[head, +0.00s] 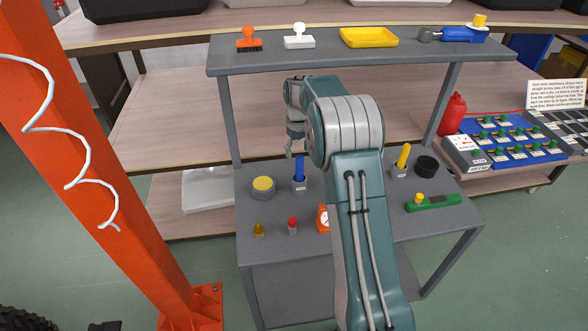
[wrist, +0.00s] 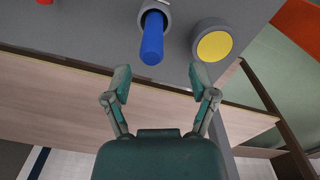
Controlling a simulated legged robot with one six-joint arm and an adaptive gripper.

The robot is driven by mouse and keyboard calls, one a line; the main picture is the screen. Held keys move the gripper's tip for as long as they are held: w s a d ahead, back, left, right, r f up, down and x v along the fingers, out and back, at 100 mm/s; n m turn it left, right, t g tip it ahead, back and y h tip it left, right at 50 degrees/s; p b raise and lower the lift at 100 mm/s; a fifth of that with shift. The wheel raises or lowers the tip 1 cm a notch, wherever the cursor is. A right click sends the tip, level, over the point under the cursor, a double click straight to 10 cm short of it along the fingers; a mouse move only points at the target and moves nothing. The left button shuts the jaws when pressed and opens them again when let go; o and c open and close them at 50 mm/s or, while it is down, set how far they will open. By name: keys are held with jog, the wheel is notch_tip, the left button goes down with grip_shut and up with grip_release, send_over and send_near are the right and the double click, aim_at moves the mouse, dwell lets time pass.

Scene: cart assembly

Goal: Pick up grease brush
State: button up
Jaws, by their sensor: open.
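A blue handle (head: 299,169) stands upright in a grey holder (head: 299,187) on the left of the cart's lower deck. A similar yellow handle (head: 403,157) stands in a holder on the right. The frames do not show which one is the grease brush; any bristles are hidden in the holders. My gripper (head: 295,145) is above and behind the blue handle. In the wrist view my gripper (wrist: 160,82) is open and empty, its fingers apart. The blue handle (wrist: 152,38) shows just beyond the fingertips, not between them.
A yellow-topped round tin (head: 263,187) stands beside the blue handle's holder. A red-capped bottle (head: 292,226) and an orange gauge (head: 323,218) are nearer. The cart's upper shelf (head: 330,61) overhangs behind. An orange post (head: 105,165) rises at the left.

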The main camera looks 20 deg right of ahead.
aim_at(300, 166)
jog(key=shift+w+d+f, duration=0.15)
jog(key=shift+d, duration=0.05)
jog(key=shift+d+f, duration=0.2)
jog(key=shift+f, duration=0.15)
jog(key=shift+d+f, duration=0.1)
jog(key=shift+f, duration=0.8)
notch_tip(300, 166, down, 5)
jog(key=shift+w+r, duration=0.1)
grip_shut()
